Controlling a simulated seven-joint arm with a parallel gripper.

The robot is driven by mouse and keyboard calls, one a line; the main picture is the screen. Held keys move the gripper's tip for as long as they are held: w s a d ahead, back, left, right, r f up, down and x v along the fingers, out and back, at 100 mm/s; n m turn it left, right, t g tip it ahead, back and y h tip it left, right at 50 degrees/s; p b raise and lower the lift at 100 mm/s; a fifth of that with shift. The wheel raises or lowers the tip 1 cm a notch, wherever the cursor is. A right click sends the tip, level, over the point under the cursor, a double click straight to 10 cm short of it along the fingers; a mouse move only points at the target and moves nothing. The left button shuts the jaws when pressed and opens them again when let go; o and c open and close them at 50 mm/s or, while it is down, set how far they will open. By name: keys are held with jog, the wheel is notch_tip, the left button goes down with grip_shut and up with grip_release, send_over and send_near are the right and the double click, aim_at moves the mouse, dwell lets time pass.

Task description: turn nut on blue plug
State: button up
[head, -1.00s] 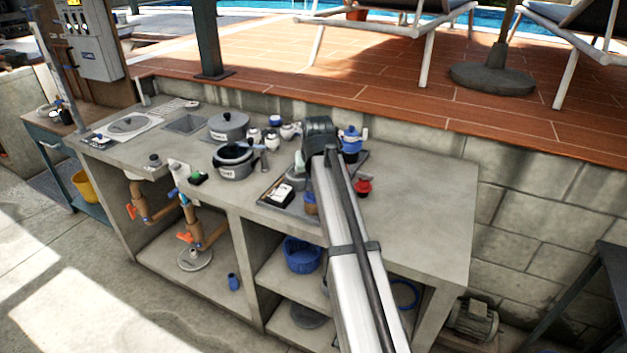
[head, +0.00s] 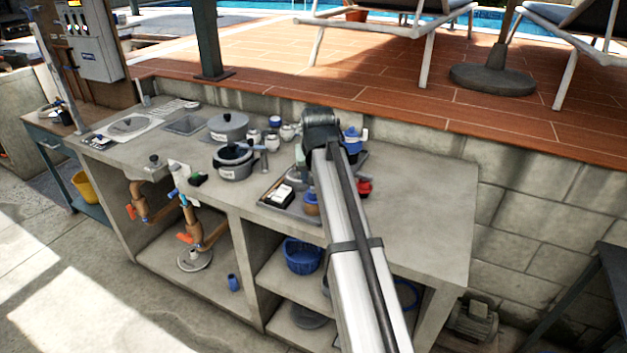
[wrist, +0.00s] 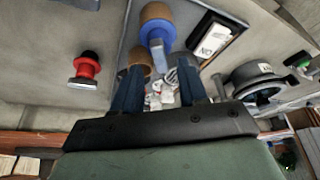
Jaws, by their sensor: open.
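A blue plug-like piece with a brown round top (wrist: 157,38) shows in the wrist view just beyond my fingertips. In the head view a brown and blue piece (head: 311,204), likely the same one, stands at the tray's front right, beside my arm. My gripper (wrist: 158,68) is open, its two dark blue fingers apart with nothing clasped. I cannot tell a separate nut. My fingers are hidden behind my arm in the head view.
A grey tray (head: 268,201) holds a white-labelled black box (head: 281,193). A red knob-like piece (head: 364,186) and a blue pot-like piece (head: 352,142) are close to my arm. Pots (head: 234,162) stand left. The counter's right side (head: 428,200) is clear.

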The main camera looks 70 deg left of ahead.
jog(key=w+v, duration=0.1)
jog(key=v, duration=0.9)
jog(key=shift+s+r, duration=0.4)
jog(key=shift+s, duration=0.1)
jog(key=shift+d, duration=0.15)
